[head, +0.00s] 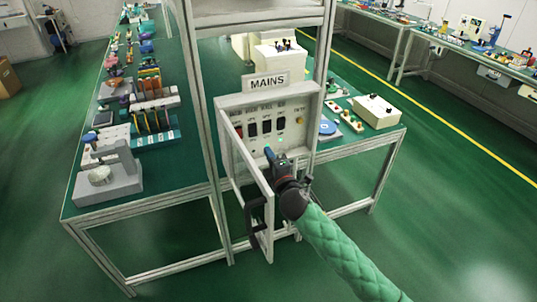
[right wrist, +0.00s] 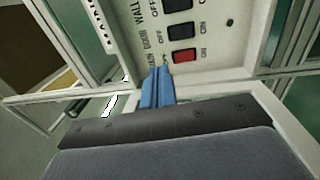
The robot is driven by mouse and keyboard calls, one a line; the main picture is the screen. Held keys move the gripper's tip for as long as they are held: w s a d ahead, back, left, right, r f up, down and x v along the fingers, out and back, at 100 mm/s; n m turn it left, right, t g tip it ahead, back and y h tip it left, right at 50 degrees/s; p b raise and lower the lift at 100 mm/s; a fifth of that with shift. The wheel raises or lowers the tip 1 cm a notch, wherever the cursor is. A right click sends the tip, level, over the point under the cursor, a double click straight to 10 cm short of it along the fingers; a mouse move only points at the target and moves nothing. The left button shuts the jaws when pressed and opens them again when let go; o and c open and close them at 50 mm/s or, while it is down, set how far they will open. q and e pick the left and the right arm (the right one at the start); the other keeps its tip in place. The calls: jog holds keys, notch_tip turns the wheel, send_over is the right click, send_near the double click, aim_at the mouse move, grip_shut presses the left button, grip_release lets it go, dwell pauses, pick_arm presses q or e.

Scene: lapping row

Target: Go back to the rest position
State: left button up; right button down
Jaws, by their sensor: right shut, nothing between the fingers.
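My right gripper (head: 268,151) is shut and empty in front of the open MAINS box (head: 303,152). Its blue fingertips (right wrist: 158,84) are pressed together in the right wrist view, near the box's lower edge and beside the red switch (right wrist: 186,56). I cannot tell whether they touch the panel. The red switch (head: 239,131) is at the left end of the row in the head view, with black switches (head: 266,126) to its right. My left gripper is not in view.
The box's door (head: 250,160) stands open at the left, close to my right arm. Metal frame posts (head: 205,130) rise beside it. A left bench (head: 150,190) carries a grey device (head: 118,178). A white box (head: 377,110) stands on the right bench. Green floor is clear at lower right.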

dwell(0.3)
jog(key=w+d+f+m+g+h, duration=0.15)
jog(key=d+f+m, duration=0.3)
jog(key=f, duration=0.45)
jog(key=d+f+m+g+h, duration=0.25)
jog(key=f+m, duration=0.25)
jog(key=f, duration=0.3)
jog(key=w+d+f+m+g+h, duration=0.1)
jog(key=d+f+m+g, duration=0.3)
jog(key=f, duration=0.5)
jog(key=s+d+f+m+g, duration=0.2)
jog(key=s+f, duration=0.5)
jog(key=f, duration=0.4)
jog(key=s+d+f+m+g, duration=0.2)
jog(key=s+f, duration=0.5)
jog(key=f, duration=0.4)
jog(key=s+f+g, duration=0.1)
jog(key=s+f, duration=0.5)
jog(key=s, duration=0.6)
jog(key=s+f+m+g, duration=0.1)
jog(key=s+f+g, duration=0.1)
jog(key=s+f, duration=0.4)
jog(key=s+f+m+g, duration=0.1)
jog(key=s+f, duration=0.5)
jog(key=s, duration=1.1)
jog(key=shift+s+a+g, duration=0.2)
jog(key=shift+s+g, duration=0.1)
jog(key=shift+f+h, duration=0.15)
jog(key=shift+h, duration=0.15)
